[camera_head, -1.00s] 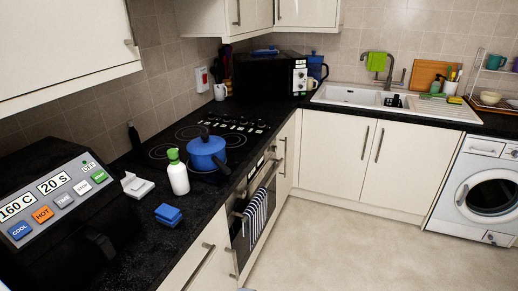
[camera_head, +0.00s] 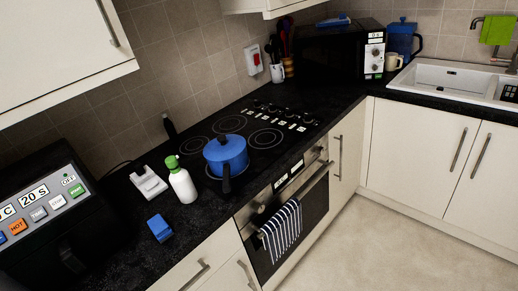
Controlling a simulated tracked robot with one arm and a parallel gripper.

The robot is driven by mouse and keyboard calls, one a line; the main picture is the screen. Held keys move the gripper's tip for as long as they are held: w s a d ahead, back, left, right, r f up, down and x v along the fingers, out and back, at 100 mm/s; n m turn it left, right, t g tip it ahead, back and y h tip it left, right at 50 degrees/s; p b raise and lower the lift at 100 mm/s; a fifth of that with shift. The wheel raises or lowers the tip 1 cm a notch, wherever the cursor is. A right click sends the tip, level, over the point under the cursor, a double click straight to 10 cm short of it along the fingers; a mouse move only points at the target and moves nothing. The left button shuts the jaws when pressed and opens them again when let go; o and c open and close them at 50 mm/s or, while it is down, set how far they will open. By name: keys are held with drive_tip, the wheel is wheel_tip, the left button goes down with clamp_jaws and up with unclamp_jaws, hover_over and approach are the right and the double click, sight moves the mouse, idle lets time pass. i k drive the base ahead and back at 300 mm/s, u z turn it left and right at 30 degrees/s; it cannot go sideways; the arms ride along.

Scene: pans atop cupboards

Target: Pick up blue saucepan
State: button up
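The blue saucepan (camera_head: 227,158) stands upright on the front left ring of the black hob (camera_head: 264,124). It has a blue lid with a dark knob. Its dark handle (camera_head: 226,180) points toward the front edge of the counter. A white bottle with a green cap (camera_head: 181,181) stands close to its left. My gripper is not in view.
A blue sponge (camera_head: 159,228), a white device (camera_head: 148,182) and a black appliance with buttons (camera_head: 50,215) stand left on the counter. Wall cupboards (camera_head: 60,50) overhang the left. A striped towel (camera_head: 281,230) hangs on the oven door. The floor (camera_head: 385,245) is clear.

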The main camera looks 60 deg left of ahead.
sight(226, 169)
drive_tip(key=u, duration=0.35)
drive_tip(key=i, duration=1.15)
drive_tip(key=u, duration=0.6)
